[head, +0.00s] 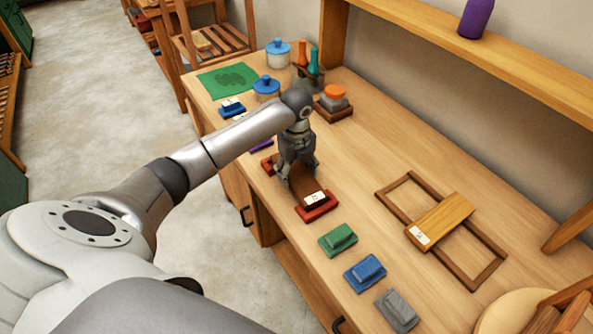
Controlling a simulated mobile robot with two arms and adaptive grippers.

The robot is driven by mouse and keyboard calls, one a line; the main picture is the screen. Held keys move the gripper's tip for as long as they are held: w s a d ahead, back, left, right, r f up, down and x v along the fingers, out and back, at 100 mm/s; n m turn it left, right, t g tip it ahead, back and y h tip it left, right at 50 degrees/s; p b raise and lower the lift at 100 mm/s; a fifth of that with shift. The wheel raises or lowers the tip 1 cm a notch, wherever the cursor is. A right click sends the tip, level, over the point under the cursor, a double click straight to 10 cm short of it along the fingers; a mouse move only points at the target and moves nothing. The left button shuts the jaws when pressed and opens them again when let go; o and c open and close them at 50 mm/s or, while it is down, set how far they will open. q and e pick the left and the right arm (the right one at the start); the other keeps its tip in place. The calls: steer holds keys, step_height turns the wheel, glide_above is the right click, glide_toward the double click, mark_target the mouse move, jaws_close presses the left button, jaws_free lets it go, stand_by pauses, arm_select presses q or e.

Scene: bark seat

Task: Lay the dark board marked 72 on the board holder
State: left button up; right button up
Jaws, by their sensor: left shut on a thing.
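The dark brown board (306,184) lies over a red rest made of two red end pieces, the near one (318,210) under its labelled end. Its white label is too small to read. My left gripper (297,178) points down over the board and is shut on it; its fingers hide part of the board and the far red piece. A brown wooden frame (386,199) lies to the right, with a lighter orange-brown labelled board (445,217) across its middle. I cannot tell which of these is the board holder. My right gripper is not in view.
Green (338,239), blue (365,272) and grey (397,309) blocks lie along the bench's front edge. Blue-lidded jars (266,88), a green mat (229,79) and an orange-topped stack (334,98) stand farther back. Bare bench lies between the dark board and the frame.

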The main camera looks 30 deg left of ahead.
arm_select(q)
steer(key=shift+s+f, duration=0.3)
steer(key=shift+f, duration=0.1)
steer(key=shift+c, duration=0.6)
steer(key=shift+d+f, duration=0.1)
steer(key=shift+f, duration=0.05)
steer(key=o, duration=1.3)
steer(key=shift+w, duration=0.2)
steer(key=shift+o, duration=0.3)
steer(key=shift+o, duration=1.3)
steer(key=shift+r, duration=0.2)
steer(key=shift+w, duration=0.1)
steer(key=shift+r, duration=0.1)
